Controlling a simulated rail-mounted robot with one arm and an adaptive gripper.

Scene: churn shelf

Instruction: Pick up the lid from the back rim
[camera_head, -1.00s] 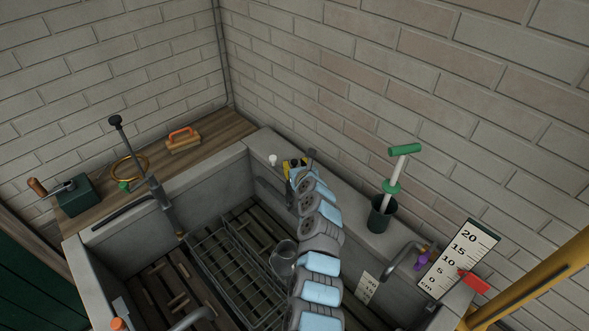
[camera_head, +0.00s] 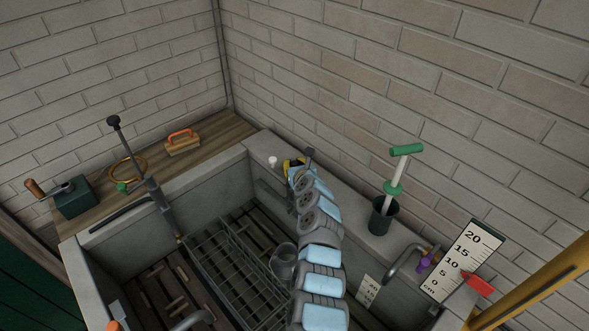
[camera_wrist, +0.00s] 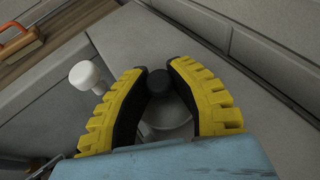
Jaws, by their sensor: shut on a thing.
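The lid (camera_wrist: 172,126) shows in the wrist view as a pale grey disc with a dark round knob (camera_wrist: 158,82) on top. My gripper (camera_wrist: 158,88) has its black fingers with yellow ridged backs on either side of the knob, shut on it. The lid is over the pale back rim (camera_head: 333,188); I cannot tell whether it touches it. In the head view my gripper (camera_head: 293,165) is at the back rim near the corner, and the lid is hidden there.
A white knob (camera_wrist: 85,75) stands on the rim left of my gripper. A dark cup (camera_head: 382,216) with a green-handled tool stands farther right along the rim. A wire rack (camera_head: 232,268) and a grey pot (camera_head: 283,262) are in the basin. The brick wall is close behind.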

